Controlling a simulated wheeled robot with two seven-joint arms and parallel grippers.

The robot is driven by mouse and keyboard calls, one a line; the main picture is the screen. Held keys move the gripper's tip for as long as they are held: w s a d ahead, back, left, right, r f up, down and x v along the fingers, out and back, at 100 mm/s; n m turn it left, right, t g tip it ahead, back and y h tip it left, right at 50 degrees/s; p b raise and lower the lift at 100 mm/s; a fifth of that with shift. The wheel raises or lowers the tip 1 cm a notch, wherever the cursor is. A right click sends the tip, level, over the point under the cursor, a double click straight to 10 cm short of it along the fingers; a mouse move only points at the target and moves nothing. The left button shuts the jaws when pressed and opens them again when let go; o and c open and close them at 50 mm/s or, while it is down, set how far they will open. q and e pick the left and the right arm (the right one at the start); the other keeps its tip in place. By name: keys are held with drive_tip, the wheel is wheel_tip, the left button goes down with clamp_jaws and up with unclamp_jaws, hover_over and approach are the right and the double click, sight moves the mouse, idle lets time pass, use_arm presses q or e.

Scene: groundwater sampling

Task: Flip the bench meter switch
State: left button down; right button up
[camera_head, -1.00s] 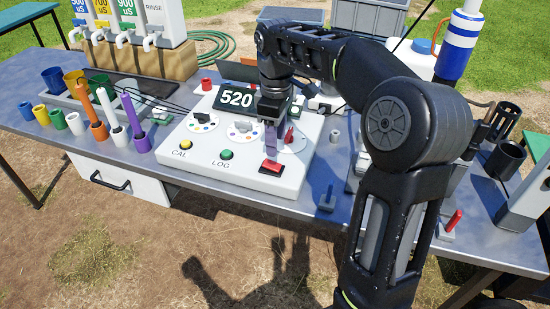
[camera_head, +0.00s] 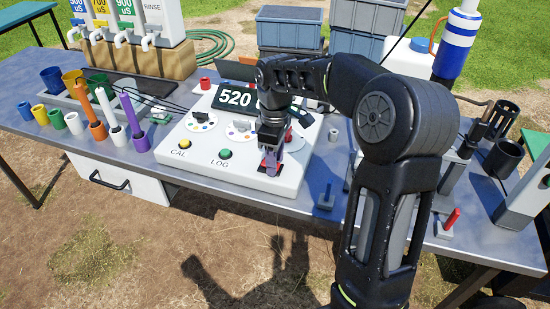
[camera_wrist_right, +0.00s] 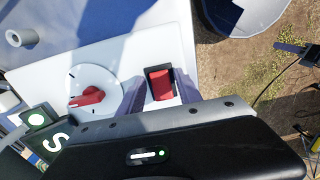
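The bench meter (camera_head: 240,178) is a white sloped box on the table, and its display (camera_head: 235,97) reads 520. Its red rocker switch (camera_wrist_right: 161,84) sits in a dark frame in the wrist view; in the head view my gripper mostly hides it. My right gripper (camera_head: 270,167) points down at the meter's front right. In the wrist view its purple-grey fingers (camera_wrist_right: 160,92) are apart, one on either side of the switch. Whether they touch it I cannot tell. My left gripper is not in view.
A dial with a red pointer (camera_wrist_right: 92,96) lies close beside the fingers. The yellow CAL button (camera_head: 186,144) and green LOG button (camera_head: 225,153) are left of the gripper. Colored probe holders (camera_head: 98,131) stand further left. A small post (camera_head: 327,199) stands right of the meter.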

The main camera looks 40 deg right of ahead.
clamp_jaws()
drive_tip(key=shift+a+r+p, duration=0.1)
drive_tip(key=shift+r+p, duration=0.15)
drive_tip(key=shift+p, duration=0.3)
drive_tip(key=g+p, duration=0.1)
drive_tip(key=g+h+p, duration=0.1)
drive_tip(key=p, duration=0.1)
drive_tip(key=g+h+p, duration=0.1)
drive_tip(key=p, duration=0.1)
drive_tip(key=shift+w+a+r, duration=0.15)
drive_tip(key=shift+w+a, duration=0.1)
drive_tip(key=shift+w, duration=0.15)
drive_tip(key=shift+w+p, duration=0.1)
drive_tip(key=shift+p, duration=0.4)
drive_tip(key=shift+f+g+h, duration=0.2)
drive_tip(key=shift+g+h, duration=0.1)
drive_tip(key=shift+g, duration=0.1)
drive_tip(key=shift+o, duration=1.2)
unclamp_jaws()
